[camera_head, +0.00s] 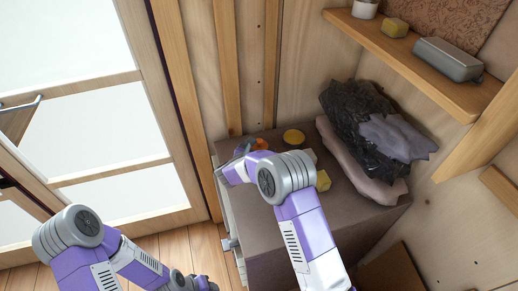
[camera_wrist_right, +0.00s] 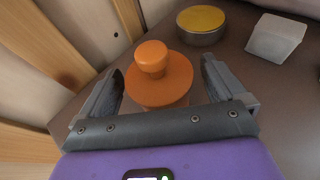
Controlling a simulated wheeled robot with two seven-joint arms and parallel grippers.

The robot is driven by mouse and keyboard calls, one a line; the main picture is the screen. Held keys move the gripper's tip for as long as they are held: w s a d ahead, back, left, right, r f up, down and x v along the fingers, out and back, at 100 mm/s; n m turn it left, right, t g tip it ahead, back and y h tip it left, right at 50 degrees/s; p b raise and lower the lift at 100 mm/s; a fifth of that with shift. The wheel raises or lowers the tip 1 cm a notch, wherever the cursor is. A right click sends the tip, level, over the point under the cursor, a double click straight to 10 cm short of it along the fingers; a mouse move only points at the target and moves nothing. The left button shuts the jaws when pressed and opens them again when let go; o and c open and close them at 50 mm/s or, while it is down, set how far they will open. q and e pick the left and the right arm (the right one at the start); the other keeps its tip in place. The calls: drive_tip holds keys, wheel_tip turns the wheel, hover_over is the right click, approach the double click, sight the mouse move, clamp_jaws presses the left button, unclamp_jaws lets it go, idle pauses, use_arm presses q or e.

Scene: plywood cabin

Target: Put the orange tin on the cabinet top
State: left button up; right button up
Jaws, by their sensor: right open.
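The orange tin (camera_wrist_right: 160,80), with a round knob on its lid, stands upright on the brown cabinet top (camera_head: 258,214). In the head view only a small part of the tin (camera_head: 261,144) shows beside my right arm. My right gripper (camera_wrist_right: 163,76) is open, with one finger on each side of the tin. I cannot tell whether the fingers touch it. My left gripper (camera_head: 200,284) is low at the bottom edge of the head view, away from the cabinet, and its jaws are too unclear to read.
A yellow-lidded round tin (camera_head: 293,137) stands close to the orange tin. A pale block (camera_wrist_right: 276,38) is further right. Dark and pink cloth bundles (camera_head: 368,128) fill the back right of the top. A wall shelf (camera_head: 405,66) holds a grey case (camera_head: 447,60).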

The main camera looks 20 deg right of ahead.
drive_tip(key=shift+s+a+r, duration=0.15)
drive_tip(key=shift+a+r, duration=0.05)
drive_tip(key=shift+r, duration=0.1)
drive_tip(key=p+v, duration=0.2)
drive_tip(key=v, duration=0.9)
drive_tip(key=shift+s, duration=0.3)
drive_tip(key=shift+a, duration=0.1)
